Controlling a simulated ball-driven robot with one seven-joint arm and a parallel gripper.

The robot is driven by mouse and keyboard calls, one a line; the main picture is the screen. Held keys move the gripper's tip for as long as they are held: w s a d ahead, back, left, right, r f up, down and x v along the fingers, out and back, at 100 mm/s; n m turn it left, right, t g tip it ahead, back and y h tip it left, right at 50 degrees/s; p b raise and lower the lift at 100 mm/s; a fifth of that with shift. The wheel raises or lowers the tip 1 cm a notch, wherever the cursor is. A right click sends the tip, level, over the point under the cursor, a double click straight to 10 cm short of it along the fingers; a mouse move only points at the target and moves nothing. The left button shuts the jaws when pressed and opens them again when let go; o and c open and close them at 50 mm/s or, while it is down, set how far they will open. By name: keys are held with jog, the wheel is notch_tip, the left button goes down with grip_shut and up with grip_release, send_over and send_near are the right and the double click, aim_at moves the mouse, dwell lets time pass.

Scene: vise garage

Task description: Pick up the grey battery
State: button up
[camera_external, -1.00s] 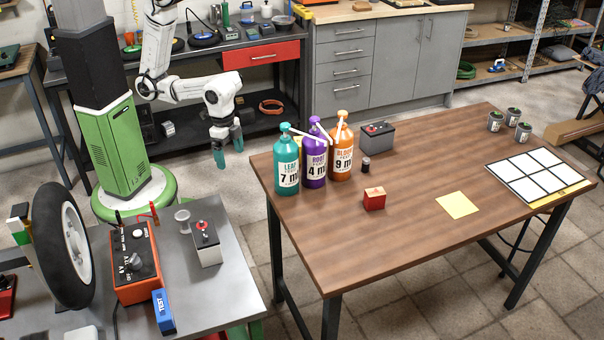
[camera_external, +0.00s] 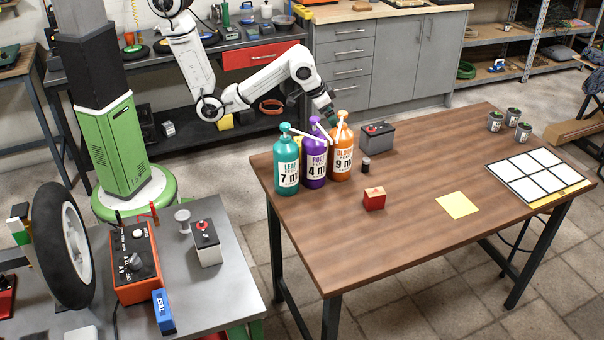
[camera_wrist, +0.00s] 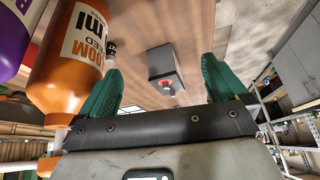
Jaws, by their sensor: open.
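The grey battery (camera_external: 378,137) is a dark grey box with a black top and a red part on it. It stands on the wooden table, right of the orange bottle. In the wrist view the battery (camera_wrist: 160,60) shows ahead, between the two teal fingers and apart from them. My gripper (camera_external: 323,104) is open and empty, above the far edge of the table behind the bottles. The bottles partly hide it in the outside view. In the wrist view my gripper (camera_wrist: 162,68) has its fingers spread wide.
Teal (camera_external: 286,166), purple (camera_external: 315,168) and orange bottles (camera_external: 342,158) stand left of the battery. A small black cylinder (camera_external: 365,164) and a red box (camera_external: 374,198) are nearer the front. The table's (camera_external: 420,235) front is mostly clear.

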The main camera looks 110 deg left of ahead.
aim_at(378, 127)
jog(key=w+a, duration=0.3)
jog(key=w+a+r+n+b, duration=0.1)
jog(key=w+a, duration=0.1)
jog(key=w, duration=0.2)
jog(key=w+a+r+n+g+b, duration=0.1)
jog(key=w+a, duration=0.2)
jog(key=w, duration=0.1)
jog(key=shift+a, duration=0.3)
jog(key=shift+f, duration=0.2)
jog(key=x, duration=1)
jog(key=shift+w+d+f, duration=0.15)
jog(key=shift+d+f, duration=0.15)
jog(key=shift+f, duration=0.1)
jog(key=c, duration=1.8)
jog(key=shift+w+r, duration=0.1)
jog(key=shift+r, duration=0.05)
grip_shut()
